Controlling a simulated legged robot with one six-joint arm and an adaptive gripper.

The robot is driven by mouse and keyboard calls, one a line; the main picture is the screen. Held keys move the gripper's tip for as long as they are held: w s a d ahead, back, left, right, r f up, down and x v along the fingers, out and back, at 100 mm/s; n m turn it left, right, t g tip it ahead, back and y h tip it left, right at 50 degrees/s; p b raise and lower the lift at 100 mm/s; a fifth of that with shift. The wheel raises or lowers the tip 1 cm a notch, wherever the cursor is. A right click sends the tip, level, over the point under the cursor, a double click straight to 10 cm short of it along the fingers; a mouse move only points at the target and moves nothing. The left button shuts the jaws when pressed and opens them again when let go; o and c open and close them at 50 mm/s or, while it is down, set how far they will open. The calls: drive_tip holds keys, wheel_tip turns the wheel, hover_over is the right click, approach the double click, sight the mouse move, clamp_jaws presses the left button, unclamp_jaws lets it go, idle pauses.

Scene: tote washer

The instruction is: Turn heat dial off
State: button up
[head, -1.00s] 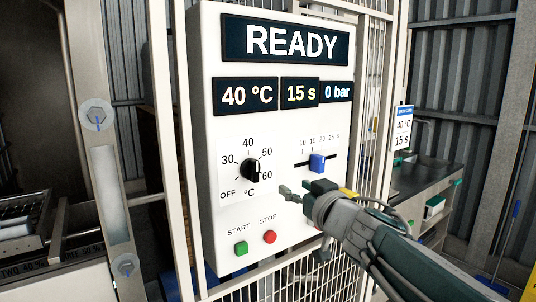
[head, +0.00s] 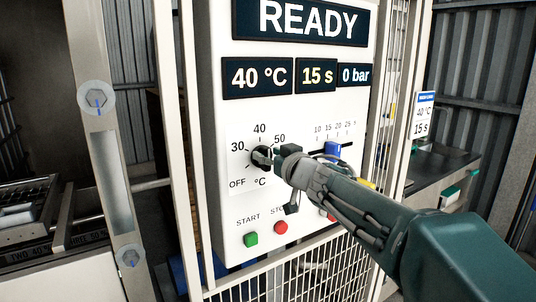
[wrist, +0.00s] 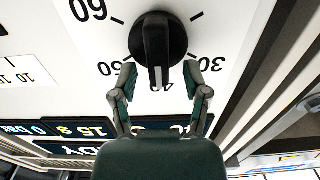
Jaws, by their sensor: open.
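The black heat dial (head: 259,157) sits on the white control panel (head: 225,110), with a scale from OFF through 30, 40 and 50. In the wrist view the dial (wrist: 160,38) appears upside down, its raised grip in line with the 40 mark. My gripper (head: 274,155) is at the dial's right side in the head view, covering the 60 mark and part of the dial. In the wrist view my gripper (wrist: 160,72) is open, one finger on each side of the grip's near end. Gaps show, so the fingers do not appear to press it.
The display (head: 314,20) reads READY, with 40 °C, 15 s and 0 bar below. A green START button (head: 251,239) and red STOP button (head: 281,228) are below. Mesh fencing (head: 315,275) surrounds the panel.

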drive_tip(key=shift+w+a, duration=0.1)
drive_tip(key=shift+w, duration=0.15)
clamp_jaws()
